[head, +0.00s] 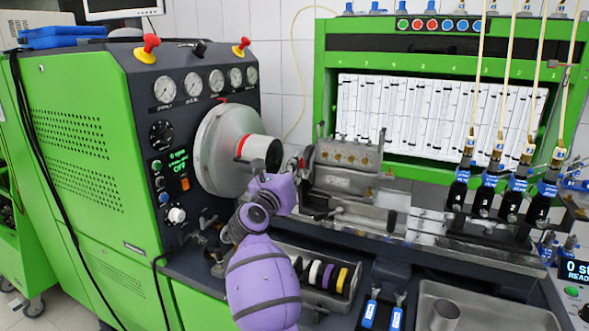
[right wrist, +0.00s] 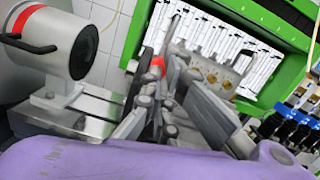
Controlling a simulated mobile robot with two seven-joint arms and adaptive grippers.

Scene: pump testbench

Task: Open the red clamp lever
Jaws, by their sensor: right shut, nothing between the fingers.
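My right gripper (head: 299,165) is shut and empty, between the grey drum's hub and the metal pump block (head: 346,156). In the right wrist view its grey fingers reach up through the middle. A small red part (right wrist: 157,64) shows just beyond them, partly hidden; I take it for the red clamp lever, but its shape and position are unclear. I cannot tell whether the fingers touch it. My left gripper is not in view.
The large grey drum (head: 216,150) with a red-ringed hub stands left of the gripper. A black handle (right wrist: 28,45) sticks out near the hub. A metal bed (head: 400,228) runs right, under several hanging injectors. A tray (head: 318,290) of coloured rings lies in front.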

